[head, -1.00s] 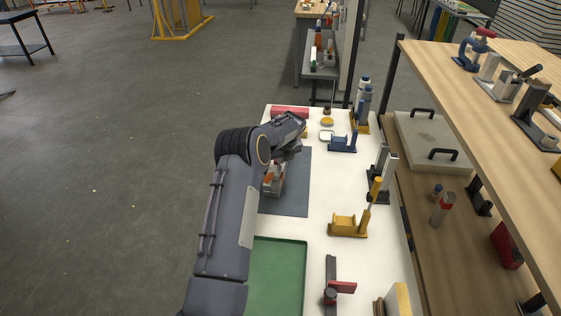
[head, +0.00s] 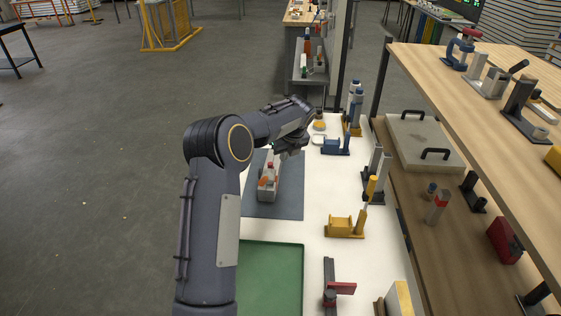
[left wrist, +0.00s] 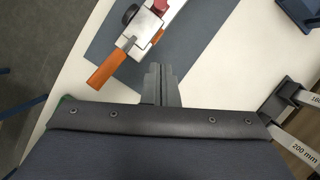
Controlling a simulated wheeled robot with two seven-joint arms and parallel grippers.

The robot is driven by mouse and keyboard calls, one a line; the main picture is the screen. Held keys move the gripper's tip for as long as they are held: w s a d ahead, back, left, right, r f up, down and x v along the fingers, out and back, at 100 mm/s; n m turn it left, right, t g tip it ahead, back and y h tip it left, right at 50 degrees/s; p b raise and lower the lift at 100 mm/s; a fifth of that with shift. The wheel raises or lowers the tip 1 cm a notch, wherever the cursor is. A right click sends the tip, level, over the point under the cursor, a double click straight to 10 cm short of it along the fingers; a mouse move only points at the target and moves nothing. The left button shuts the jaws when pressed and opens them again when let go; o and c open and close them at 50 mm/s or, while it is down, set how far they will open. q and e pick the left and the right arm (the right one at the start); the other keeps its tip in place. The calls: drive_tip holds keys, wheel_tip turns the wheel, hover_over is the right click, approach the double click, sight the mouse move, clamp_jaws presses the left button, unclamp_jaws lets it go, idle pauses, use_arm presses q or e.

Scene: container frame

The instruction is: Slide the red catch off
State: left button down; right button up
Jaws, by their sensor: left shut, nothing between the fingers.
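A small pale device (head: 268,184) sits on the dark grey mat (head: 290,205) on the white bench. In the left wrist view the device (left wrist: 152,28) lies at the top, with an orange handle (left wrist: 106,71), a black knob (left wrist: 130,13) and a red catch (left wrist: 160,5) cut by the top edge. The red catch shows small in the head view (head: 270,165). My left gripper (left wrist: 158,72) is shut and empty, above the bench beside the device and apart from it. In the head view my left gripper (head: 292,146) is at the mat's far right. My right gripper is out of view.
A green tray (head: 270,278) lies nearer than the mat. Yellow (head: 345,227) and blue (head: 336,146) fixtures and grey blocks (head: 376,165) line the right of the bench. A wooden shelf (head: 450,90) stands further right.

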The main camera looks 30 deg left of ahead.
sight(274, 170)
use_arm(q)
drive_tip(key=p+x, duration=0.1)
drive_tip(key=x, duration=0.2)
drive_tip(key=a+p+x, duration=0.1)
drive_tip(key=x, duration=0.3)
drive_tip(key=p+x, duration=0.1)
drive_tip(key=x, duration=0.2)
drive_tip(key=shift+w+a+r+p, duration=0.15)
drive_tip(key=shift+w+a+p, duration=0.1)
drive_tip(key=shift+a+p, duration=0.15)
drive_tip(key=shift+w+a, duration=0.4)
drive_tip(key=shift+a, duration=0.4)
